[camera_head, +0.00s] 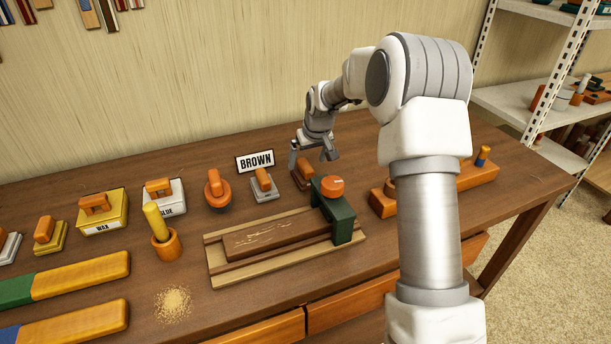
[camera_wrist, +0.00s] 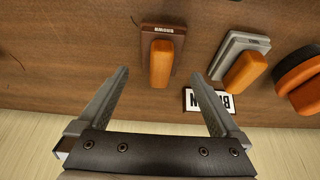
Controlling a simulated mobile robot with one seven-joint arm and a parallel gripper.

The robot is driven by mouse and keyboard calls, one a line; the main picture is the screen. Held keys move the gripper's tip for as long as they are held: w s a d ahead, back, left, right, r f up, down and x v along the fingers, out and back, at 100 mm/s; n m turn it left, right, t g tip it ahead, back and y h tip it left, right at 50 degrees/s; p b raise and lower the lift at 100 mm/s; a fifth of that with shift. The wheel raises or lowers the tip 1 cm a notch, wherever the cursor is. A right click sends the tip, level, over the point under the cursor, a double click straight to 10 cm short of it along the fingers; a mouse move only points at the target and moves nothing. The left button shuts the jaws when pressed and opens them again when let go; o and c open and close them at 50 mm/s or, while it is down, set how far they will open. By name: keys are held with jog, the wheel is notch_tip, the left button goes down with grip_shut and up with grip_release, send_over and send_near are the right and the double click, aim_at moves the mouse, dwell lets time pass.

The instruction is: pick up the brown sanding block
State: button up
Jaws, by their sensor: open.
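The brown sanding block (camera_wrist: 147,38) has a dark brown base with a small label and an orange handle. In the wrist view it lies at top centre, ahead of and between the two fingers. My gripper (camera_wrist: 160,74) is open and empty, with the handle's near end close to the line between the fingertips. In the head view my gripper (camera_head: 314,156) is above the back of the bench. The block (camera_head: 301,179) shows there just below it, partly hidden by the gripper and a green end piece. I cannot tell the exact height gap.
A grey block (camera_head: 264,188) with an orange handle and a BROWN sign (camera_head: 255,161) stand left of the brown block. A round orange tool (camera_head: 218,190) is farther left. The wooden fixture (camera_head: 222,262) with its green end piece (camera_head: 338,218) stands in front.

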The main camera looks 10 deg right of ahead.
aim_at(306, 165)
jog(key=x, duration=0.4)
jog(key=shift+f+b, duration=0.4)
jog(key=c, duration=1.4)
jog(key=shift+r, duration=0.15)
notch_tip(306, 165, up, 10)
jog(key=shift+f+p, duration=0.1)
jog(key=shift+p, duration=0.85)
jog(key=o, duration=0.8)
jog(key=c, duration=0.6)
jog(key=shift+o, duration=0.2)
jog(key=shift+a, duration=0.1)
